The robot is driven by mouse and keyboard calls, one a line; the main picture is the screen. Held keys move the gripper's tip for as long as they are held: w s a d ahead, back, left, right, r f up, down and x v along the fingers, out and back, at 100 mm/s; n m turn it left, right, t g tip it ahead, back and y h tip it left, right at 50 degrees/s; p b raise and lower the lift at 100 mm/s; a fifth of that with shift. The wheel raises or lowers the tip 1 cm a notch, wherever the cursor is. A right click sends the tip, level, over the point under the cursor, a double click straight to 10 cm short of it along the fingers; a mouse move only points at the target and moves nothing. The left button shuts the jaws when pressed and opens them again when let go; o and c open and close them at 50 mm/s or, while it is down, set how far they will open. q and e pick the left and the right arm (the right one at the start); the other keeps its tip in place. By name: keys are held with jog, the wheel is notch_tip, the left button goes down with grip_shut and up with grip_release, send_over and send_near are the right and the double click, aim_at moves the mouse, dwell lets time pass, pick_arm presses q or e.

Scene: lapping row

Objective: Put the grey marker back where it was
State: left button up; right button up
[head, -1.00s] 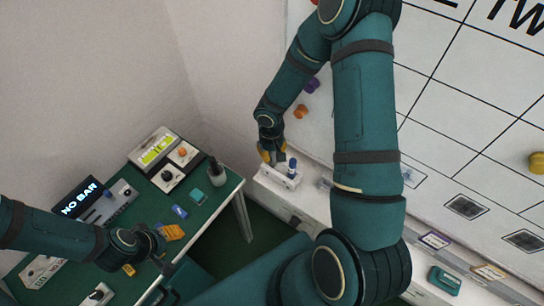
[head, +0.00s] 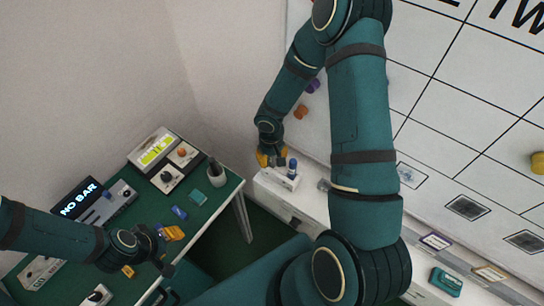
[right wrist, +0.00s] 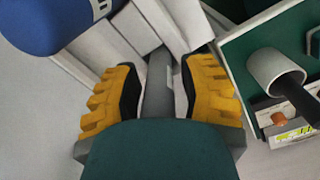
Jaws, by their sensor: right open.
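The grey marker (right wrist: 158,85) shows in the right wrist view between the two yellow fingers of my right gripper (right wrist: 160,88), with a gap on the right-hand side. Its far end is at the white holder (head: 284,180) on the ledge below the whiteboard. My right gripper (head: 271,160) is open around the marker, just above the holder's left part. In the head view the fingers mostly hide the marker. A blue marker (head: 292,168) stands in the holder to the right. My left gripper (head: 160,254) is over the green table; its jaw state is unclear.
The green table (head: 222,192) at the left holds a dark pen cup (head: 216,174), a teal block (head: 197,197), a blue block (head: 179,212) and several devices. Orange and purple magnets (head: 301,111) are on the whiteboard near my right forearm. A teal box (head: 446,281) lies on the right ledge.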

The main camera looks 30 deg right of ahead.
notch_tip(320, 180, up, 12)
jog(key=shift+w+a+f+p, duration=0.1)
jog(key=shift+a+p, duration=0.05)
jog(key=shift+p, duration=0.6)
jog(key=s+a+f+y, duration=0.1)
jog(key=s+a+f, duration=0.2)
jog(key=a, duration=0.2)
jog(key=s+a+f+t+y, duration=0.1)
jog(key=s+a+f, duration=0.2)
jog(key=a, duration=0.3)
jog(key=s+a+f+m+t+y, duration=0.1)
jog(key=s+a+f+y, duration=0.1)
jog(key=a, duration=0.3)
jog(key=shift+s+a+f, duration=0.25)
jog(key=shift+s+f, duration=0.15)
jog(key=shift+f, duration=0.5)
notch_tip(320, 180, down, 9)
jog(key=b, duration=0.8)
jog(key=shift+s+a+f+b, duration=0.15)
jog(key=shift+a+f+b, duration=0.05)
jog(key=shift+a+b, duration=0.1)
jog(key=shift+s+d, duration=0.1)
jog(key=shift+d, duration=0.1)
